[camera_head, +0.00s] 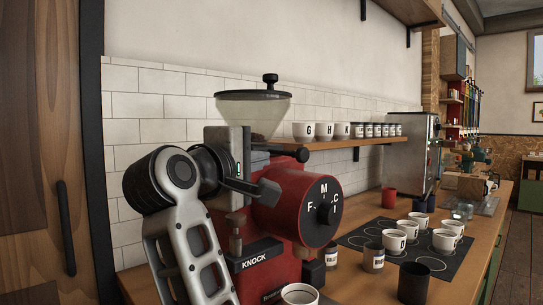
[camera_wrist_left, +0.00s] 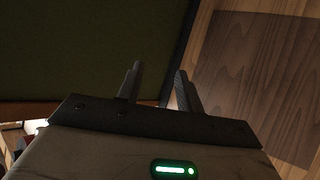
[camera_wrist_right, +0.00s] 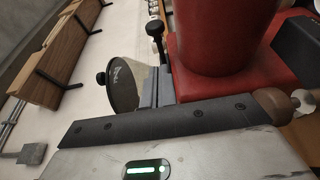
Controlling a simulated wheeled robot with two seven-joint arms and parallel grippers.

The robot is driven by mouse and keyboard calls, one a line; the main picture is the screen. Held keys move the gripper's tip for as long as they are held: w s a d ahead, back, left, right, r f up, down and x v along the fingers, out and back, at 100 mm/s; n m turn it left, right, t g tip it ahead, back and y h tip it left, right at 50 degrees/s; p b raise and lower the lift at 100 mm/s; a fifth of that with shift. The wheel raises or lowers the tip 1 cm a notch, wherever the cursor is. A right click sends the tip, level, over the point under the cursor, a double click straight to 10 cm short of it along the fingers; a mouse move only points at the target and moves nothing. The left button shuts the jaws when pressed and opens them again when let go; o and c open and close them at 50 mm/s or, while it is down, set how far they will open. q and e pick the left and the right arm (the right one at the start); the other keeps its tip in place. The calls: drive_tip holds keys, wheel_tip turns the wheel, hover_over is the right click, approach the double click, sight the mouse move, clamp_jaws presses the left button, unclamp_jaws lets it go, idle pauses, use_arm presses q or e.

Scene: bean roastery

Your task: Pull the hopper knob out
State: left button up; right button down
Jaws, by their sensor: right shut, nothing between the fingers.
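The red grinder (camera_head: 285,215) stands on the counter with a clear hopper (camera_head: 252,112) and a black lid on top. A black knob on a short rod (camera_head: 302,155) sticks out to the right below the hopper. It also shows in the right wrist view (camera_wrist_right: 155,28), beyond the fingers, with the hopper (camera_wrist_right: 125,88) beside it. My right gripper (camera_head: 268,190) is shut and empty in front of the grinder, a little below the knob. Whether it touches the rod cannot be told. My left gripper (camera_wrist_left: 158,80) is open and empty, outside the head view.
A shelf (camera_head: 340,143) with lettered cups runs along the wall behind. A dark mat (camera_head: 352,240) with several white cups lies on the counter to the right, near a dark cup (camera_head: 413,283) and small jars. A steel machine (camera_head: 410,150) stands farther back.

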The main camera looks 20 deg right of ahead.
sight(300, 156)
drive_tip(key=p+x, duration=0.2)
drive_tip(key=x, duration=0.6)
drive_tip(key=shift+d+r, duration=0.15)
drive_tip(key=shift+d, duration=0.1)
drive_tip(key=shift+w+d, duration=0.35)
use_arm(q)
drive_tip(key=shift+s+a+r, duration=0.1)
drive_tip(key=shift+a+r, duration=0.1)
drive_tip(key=shift+r, duration=0.1)
use_arm(e)
drive_tip(key=shift+s+f+b, duration=0.25)
drive_tip(key=shift+s+b, duration=0.05)
drive_tip(key=shift+s+d+b, duration=0.2)
drive_tip(key=shift+s+b, duration=0.2)
drive_tip(key=shift+s, duration=0.2)
drive_tip(key=shift+s+d+b, duration=0.25)
drive_tip(key=shift+s+b, duration=0.1)
drive_tip(key=shift+s, duration=0.3)
drive_tip(key=shift+s+d, duration=0.2)
drive_tip(key=shift+s, duration=0.15)
use_arm(q)
drive_tip(key=shift+w+d+f, duration=0.1)
drive_tip(key=shift+w+d, duration=0.1)
drive_tip(key=shift+w, duration=0.05)
use_arm(e)
drive_tip(key=shift+r, duration=0.1)
